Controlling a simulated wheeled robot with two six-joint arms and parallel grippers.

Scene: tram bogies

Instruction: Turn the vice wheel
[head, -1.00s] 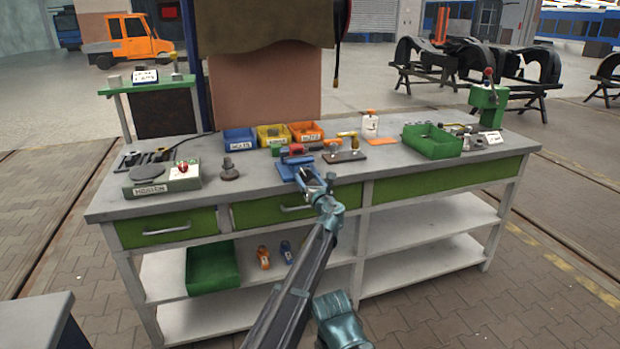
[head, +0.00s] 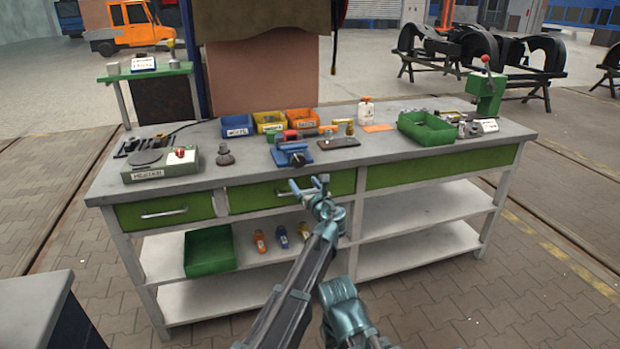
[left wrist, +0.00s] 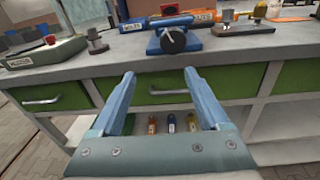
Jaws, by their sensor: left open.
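The blue vice (head: 281,158) stands at the front edge of the grey workbench, above the middle drawer. Its dark round wheel (head: 299,160) faces outward from the bench. In the left wrist view the wheel (left wrist: 173,40) shows clearly in front of the blue vice body (left wrist: 153,46). My left gripper (head: 308,184) is open and empty, in front of the bench and lower than the wheel in the picture. In the left wrist view its two blue fingers (left wrist: 160,74) are spread, with the wheel beyond and above their tips, apart from them. My right gripper cannot be made out.
Green drawers (head: 165,211) lie below the top. A green crate (head: 208,250) and small bottles stand on the shelf.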

